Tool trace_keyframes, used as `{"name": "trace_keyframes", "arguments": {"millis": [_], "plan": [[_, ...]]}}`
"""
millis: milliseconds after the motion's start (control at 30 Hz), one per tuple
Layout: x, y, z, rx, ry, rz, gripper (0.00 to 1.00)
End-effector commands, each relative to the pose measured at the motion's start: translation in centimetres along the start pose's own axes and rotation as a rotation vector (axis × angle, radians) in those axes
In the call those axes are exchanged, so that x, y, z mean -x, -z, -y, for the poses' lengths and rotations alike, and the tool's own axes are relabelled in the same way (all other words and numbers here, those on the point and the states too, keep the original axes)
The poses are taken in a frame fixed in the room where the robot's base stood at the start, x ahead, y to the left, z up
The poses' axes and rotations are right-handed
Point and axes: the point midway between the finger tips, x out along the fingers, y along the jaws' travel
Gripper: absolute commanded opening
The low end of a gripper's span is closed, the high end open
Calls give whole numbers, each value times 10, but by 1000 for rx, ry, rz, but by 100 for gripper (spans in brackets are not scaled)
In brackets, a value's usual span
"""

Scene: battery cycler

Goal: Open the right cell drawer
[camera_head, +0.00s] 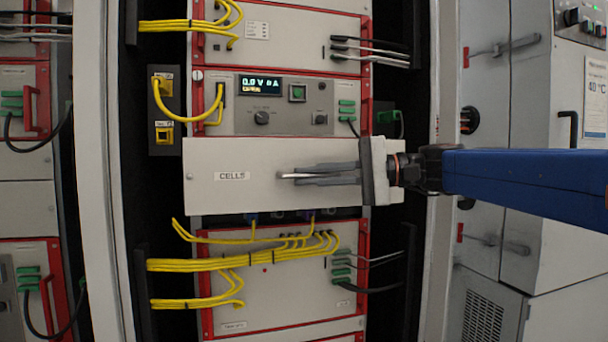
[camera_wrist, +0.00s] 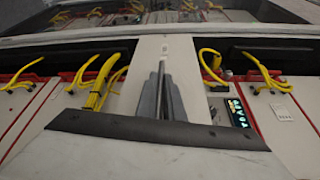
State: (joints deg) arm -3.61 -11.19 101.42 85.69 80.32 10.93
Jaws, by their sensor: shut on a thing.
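The cell drawer (camera_head: 215,200) is a pale grey panel labelled CELLS in the middle rack. It spans wider than the panels above and below, covers their red side frames, and appears to stand forward of them. Its thin metal handle (camera_head: 292,176) lies horizontally. My gripper (camera_head: 290,177) reaches in from the right and is shut on the handle. In the wrist view my gripper (camera_wrist: 162,75) has its grey fingers on either side of the handle, over the pale drawer front (camera_wrist: 190,85). The drawer's inside is hidden.
A cycler unit with a lit display (camera_head: 262,86) sits above the drawer. Yellow cables (camera_head: 240,262) loop close below it, and black cables hang to the right. Another rack (camera_head: 25,200) stands at left, a grey cabinet (camera_head: 535,255) at right.

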Motion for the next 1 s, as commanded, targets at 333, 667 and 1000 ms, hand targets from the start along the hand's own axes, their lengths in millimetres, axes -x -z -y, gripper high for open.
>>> {"name": "trace_keyframes", "arguments": {"millis": [333, 667, 1000], "plan": [[36, -87, -20, 1, -1, -2, 0], [60, -144, -32, 0, -1, -3, 0], [69, -165, -37, -1, -2, -1, 0]]}}
